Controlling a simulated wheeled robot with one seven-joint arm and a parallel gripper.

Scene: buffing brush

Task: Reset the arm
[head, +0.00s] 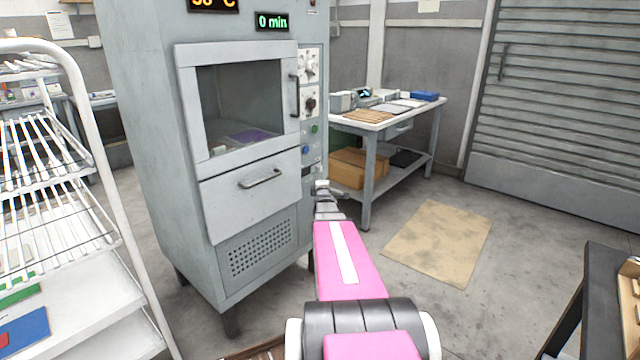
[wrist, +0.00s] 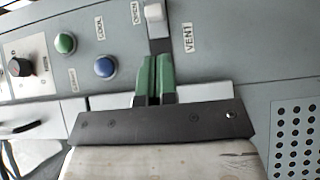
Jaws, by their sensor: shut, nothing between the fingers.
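My arm (head: 345,260), pink with a white stripe, reaches forward to the right edge of the grey oven's front. My gripper (head: 321,186) is small in the head view, at the low end of the control panel. In the wrist view its green fingers (wrist: 154,78) are together and hold nothing. Their tips are close to the dark slot of the vent slider (wrist: 155,20), whose white knob sits at the end by the "OPEN" label. Whether the fingertips touch the panel I cannot tell.
The oven (head: 250,200) has a closed window door and a drawer handle. Green (wrist: 65,43) and blue (wrist: 104,67) buttons and a black knob (wrist: 22,66) are on its panel. A wire rack (head: 60,200) stands left, a workbench (head: 400,120) behind right.

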